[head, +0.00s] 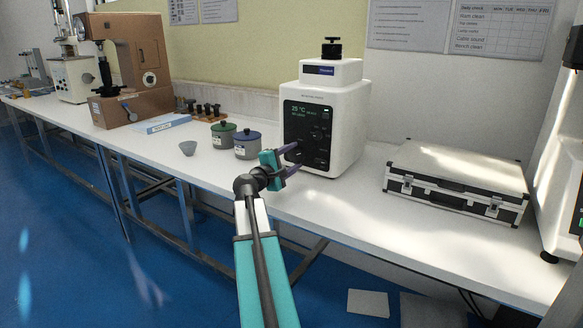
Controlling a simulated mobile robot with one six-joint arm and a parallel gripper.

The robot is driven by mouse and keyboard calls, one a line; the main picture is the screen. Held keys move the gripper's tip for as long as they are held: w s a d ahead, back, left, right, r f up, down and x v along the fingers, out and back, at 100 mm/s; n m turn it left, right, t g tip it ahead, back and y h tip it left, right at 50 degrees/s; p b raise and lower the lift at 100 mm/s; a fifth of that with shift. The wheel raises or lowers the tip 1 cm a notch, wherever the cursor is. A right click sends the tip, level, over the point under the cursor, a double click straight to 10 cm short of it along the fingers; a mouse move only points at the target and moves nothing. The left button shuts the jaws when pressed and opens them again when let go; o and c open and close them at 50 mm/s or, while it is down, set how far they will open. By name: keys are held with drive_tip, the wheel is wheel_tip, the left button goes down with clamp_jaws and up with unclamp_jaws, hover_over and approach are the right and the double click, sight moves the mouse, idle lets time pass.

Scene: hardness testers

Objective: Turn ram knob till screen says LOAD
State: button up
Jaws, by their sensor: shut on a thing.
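The white machine (346,115) stands on the bench with a black front panel. Its screen (304,112) shows a line that seems to read 25 °C, with smaller text too small to read; I cannot make out LOAD. My gripper (294,157) reaches the lower left of the panel, its purple fingers shut on a dark knob there. The fingers hide most of that knob, so its turn angle cannot be told. Another black knob (331,48) sits on top of the machine, apart from my gripper.
A silver case (458,166) lies to the right. A brown tester (137,60) stands further left. Bare bench lies between machine and case.

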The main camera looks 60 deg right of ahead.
drive_tip(key=m+b, duration=0.3)
drive_tip(key=b, duration=0.1)
drive_tip(key=m+b, duration=0.2)
drive_tip(key=shift+d+f+m, duration=0.1)
drive_tip(key=shift+f+m, duration=0.2)
drive_tip(key=m+b, duration=0.4)
drive_tip(key=shift+w+r, duration=0.1)
drive_tip(key=shift+r+b, duration=0.1)
drive_tip(key=shift+b, duration=0.2)
drive_tip(key=o, duration=1.1)
drive_tip(key=shift+c, duration=0.2)
drive_tip(key=shift+a, duration=0.25)
drive_tip(key=shift+a+p, duration=1.6)
drive_tip(key=shift+a, duration=5.1)
